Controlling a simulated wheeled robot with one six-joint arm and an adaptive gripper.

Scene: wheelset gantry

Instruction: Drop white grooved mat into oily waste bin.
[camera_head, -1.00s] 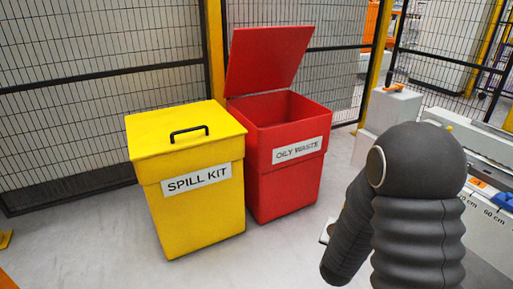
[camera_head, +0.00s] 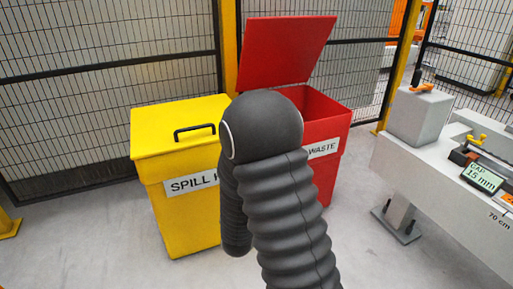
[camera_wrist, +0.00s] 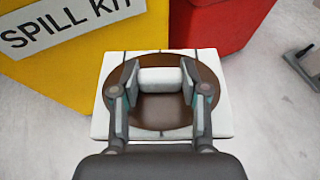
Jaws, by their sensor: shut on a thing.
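The white grooved mat (camera_wrist: 222,115) shows in the wrist view with a large round brown stain on it. My gripper (camera_wrist: 160,82) is shut on the mat, with a white raised part between its fingertips. In the head view my dark arm hides both gripper and mat. The red oily waste bin (camera_head: 326,170) stands with its lid (camera_head: 285,50) raised at the back. My arm covers its left part and some of its label. In the wrist view the mat is in front of the bin's lower front (camera_wrist: 225,22), apart from its opening.
The yellow spill kit bin (camera_head: 180,210), lid shut, stands just left of the red bin. A mesh fence (camera_head: 110,50) runs behind both. A grey bench (camera_head: 440,190) with a gauge reading GAP 15 mm is at right. Floor between bench and bins is clear.

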